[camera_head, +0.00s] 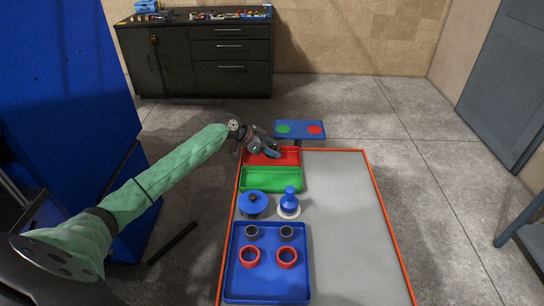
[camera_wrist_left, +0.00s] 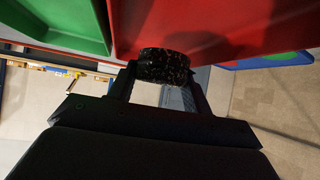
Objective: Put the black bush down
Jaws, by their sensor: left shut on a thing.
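My left gripper (camera_head: 274,153) reaches over the red tray (camera_head: 290,160) at the far end of the table. In the left wrist view, my left gripper (camera_wrist_left: 163,85) is shut on the black bush (camera_wrist_left: 164,66), a dark speckled ring between the two fingers. The red tray (camera_wrist_left: 215,25) shows right beside the bush there; I cannot tell whether the bush touches it. The bush is not clear in the head view. My right gripper is not in view.
A green tray (camera_head: 271,179) adjoins the red one. Nearer are a blue round pot (camera_head: 252,204), a blue stand (camera_head: 289,203), and a blue tray (camera_head: 267,294) holding two dark rings and two red rings. The table's right side (camera_head: 345,220) is clear. A panel with green and red buttons (camera_head: 300,130) stands behind.

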